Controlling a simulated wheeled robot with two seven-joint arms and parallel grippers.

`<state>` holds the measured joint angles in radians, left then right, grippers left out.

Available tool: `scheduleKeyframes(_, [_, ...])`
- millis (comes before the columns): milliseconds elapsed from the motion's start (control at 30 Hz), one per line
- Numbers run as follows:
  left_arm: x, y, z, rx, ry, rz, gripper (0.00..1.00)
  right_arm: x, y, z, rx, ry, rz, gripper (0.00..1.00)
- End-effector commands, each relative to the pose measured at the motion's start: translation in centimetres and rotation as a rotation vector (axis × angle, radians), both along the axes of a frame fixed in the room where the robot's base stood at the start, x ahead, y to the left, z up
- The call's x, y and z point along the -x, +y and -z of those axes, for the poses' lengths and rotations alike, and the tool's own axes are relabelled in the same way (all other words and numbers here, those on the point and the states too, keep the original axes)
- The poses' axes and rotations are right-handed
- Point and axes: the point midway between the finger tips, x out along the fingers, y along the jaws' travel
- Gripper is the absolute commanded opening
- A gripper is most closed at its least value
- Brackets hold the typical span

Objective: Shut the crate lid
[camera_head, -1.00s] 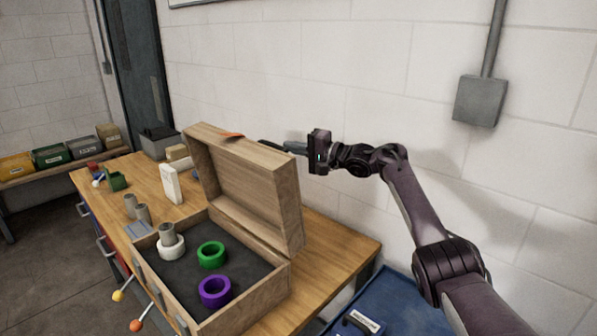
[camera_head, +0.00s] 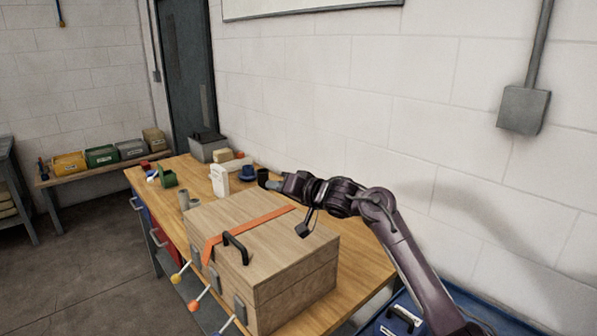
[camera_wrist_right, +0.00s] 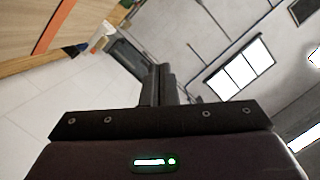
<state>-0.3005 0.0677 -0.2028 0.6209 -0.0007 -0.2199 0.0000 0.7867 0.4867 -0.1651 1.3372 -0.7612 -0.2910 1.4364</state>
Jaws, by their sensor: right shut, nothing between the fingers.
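The wooden crate (camera_head: 292,280) stands on the workbench with its lid (camera_head: 232,222) down flat on the body. The crate's inside is hidden by the lid. My right gripper (camera_head: 271,185) is just beyond the lid's far edge, apart from the lid as far as I can tell. Its fingers also show in the right wrist view (camera_wrist_right: 158,85), shut and empty, with part of the wooden lid at the upper left. My left gripper is not in view.
The wooden bench (camera_head: 354,275) has free room right of the crate. Grey cylinders (camera_head: 186,200), a white box (camera_head: 219,181) and a grey bin (camera_head: 208,147) stand left and behind. Colored bins (camera_head: 103,156) sit on a far shelf. A white block wall rises behind the bench.

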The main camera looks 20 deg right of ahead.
Motion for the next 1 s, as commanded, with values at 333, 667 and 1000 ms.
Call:
scheduleKeyframes(333, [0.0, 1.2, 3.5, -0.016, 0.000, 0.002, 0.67, 2.3, 6.5, 6.7, 0.284, -0.097, -0.002, 0.00])
scheduleKeyframes(667, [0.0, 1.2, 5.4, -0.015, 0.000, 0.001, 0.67, 3.2, 9.2, 10.8, 0.380, -0.130, -0.001, 0.00])
scheduleKeyframes(1000, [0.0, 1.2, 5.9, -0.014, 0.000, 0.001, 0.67, 3.4, 9.9, 12.0, 0.380, -0.130, -0.002, 0.00])
